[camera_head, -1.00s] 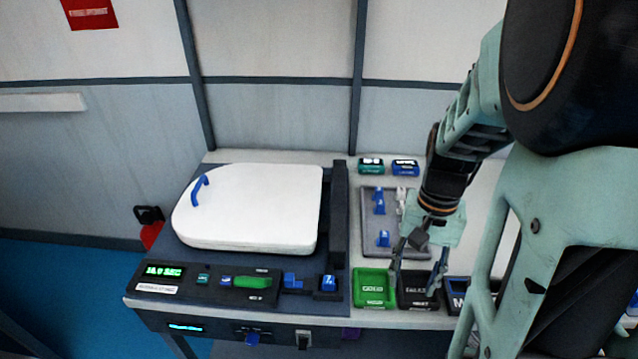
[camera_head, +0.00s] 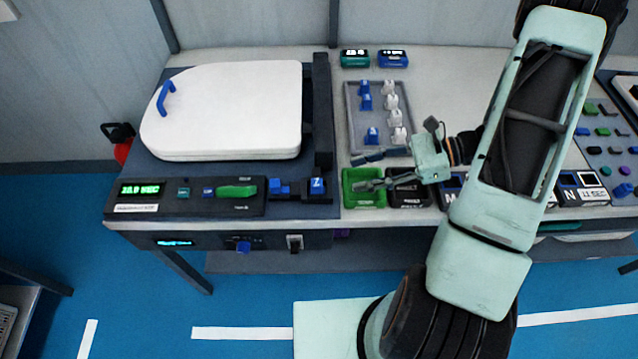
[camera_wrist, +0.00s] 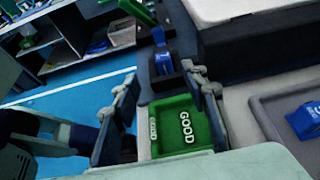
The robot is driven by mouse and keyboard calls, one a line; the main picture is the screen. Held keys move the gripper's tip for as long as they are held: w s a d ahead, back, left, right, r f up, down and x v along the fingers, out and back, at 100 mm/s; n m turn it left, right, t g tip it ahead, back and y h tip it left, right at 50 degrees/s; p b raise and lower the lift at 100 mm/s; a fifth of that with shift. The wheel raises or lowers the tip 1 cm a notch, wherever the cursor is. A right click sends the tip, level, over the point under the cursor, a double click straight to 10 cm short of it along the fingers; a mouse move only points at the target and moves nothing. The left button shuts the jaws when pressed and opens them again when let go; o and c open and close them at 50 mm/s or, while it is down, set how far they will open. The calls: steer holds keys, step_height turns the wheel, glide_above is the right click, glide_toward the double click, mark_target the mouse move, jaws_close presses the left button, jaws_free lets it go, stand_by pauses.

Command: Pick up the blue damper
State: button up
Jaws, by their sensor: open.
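Three blue dampers show on the grey tray: two at its upper left (camera_head: 365,88) (camera_head: 366,102) and one lower down (camera_head: 372,136). One blue damper also shows at the right edge of the wrist view (camera_wrist: 305,121). Another blue piece (camera_head: 317,187) sits in the test bench's front right corner and appears between my fingers' tips in the wrist view (camera_wrist: 163,62). My gripper (camera_head: 358,172) is open and empty, lying sideways with its fingers pointing left, above the green GOOD bin (camera_head: 350,202). The bin also shows between the fingers (camera_wrist: 172,108).
The grey tray (camera_head: 352,118) also holds several white pieces (camera_head: 391,102). A black bin (camera_head: 408,198) stands right of the green one. The white toilet lid (camera_head: 225,110) is down on the bench at left. The tabletop right of the tray (camera_head: 455,85) is clear.

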mark_target(319, 182)
steer(key=x, duration=0.5)
steer(key=shift+a+p, duration=0.1)
steer(key=shift+p, duration=0.2)
steer(key=x, duration=0.3)
steer(key=p+x, duration=0.1)
steer(key=shift+w+a+f, duration=0.3)
jaws_close()
